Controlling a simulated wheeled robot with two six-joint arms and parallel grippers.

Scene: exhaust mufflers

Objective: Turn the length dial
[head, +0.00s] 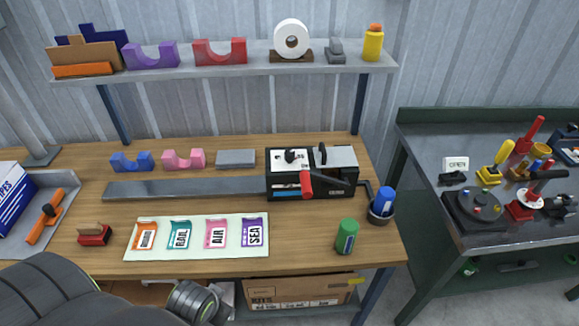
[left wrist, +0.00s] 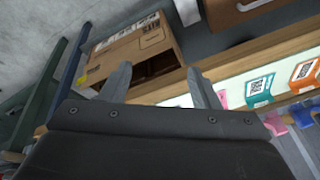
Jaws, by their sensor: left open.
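A black machine (head: 310,190) stands at the right end of a long grey bar on the wooden bench. A small black knob, seemingly the length dial (head: 291,156), sits on its white top panel. A red-tipped lever (head: 306,184) slants across its front. The dial's markings are too small to read. My left arm comes in low at the left of the head view, well below the machine. My left gripper (left wrist: 158,72) is open and empty in the left wrist view, with a cardboard box beyond its fingers. The machine is not visible there. My right gripper is not in view.
A mat (head: 190,252) with several coloured labels lies at the bench front. A green can (head: 347,236) and a blue bottle in a holder (head: 382,204) stand right of it. The cardboard box (head: 298,290) sits below the bench. A shelf (head: 220,70) spans above.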

